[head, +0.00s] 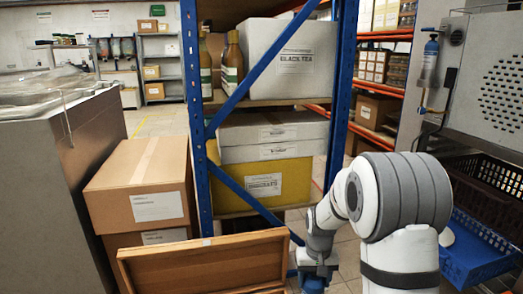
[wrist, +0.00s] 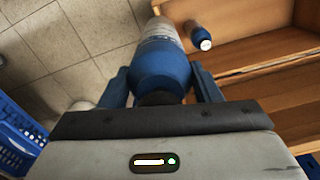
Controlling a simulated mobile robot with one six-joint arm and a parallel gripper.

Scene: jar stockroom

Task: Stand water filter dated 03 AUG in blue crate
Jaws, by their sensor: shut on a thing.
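My gripper (wrist: 162,90) is shut on a blue cylinder with a pale grey label band (wrist: 160,45), which looks like a water filter. No date can be read on it. It is held beside a wooden box (wrist: 245,75), which also shows in the head view (head: 205,262). A second, smaller-looking blue cylinder with a white end (wrist: 205,44) lies in that box. The blue crate (head: 480,262) is at the lower right of the head view, partly behind my arm. Its edge shows at the left of the wrist view (wrist: 18,130), apart from my gripper. Most of its inside is hidden.
A blue-framed shelf (head: 200,130) with boxes and bottles stands behind the wooden box. Cardboard boxes (head: 140,190) are stacked at left beside a grey counter (head: 55,150). A dark basket (head: 485,190) is behind the blue crate. Tiled floor (wrist: 60,50) is clear beside the wooden box.

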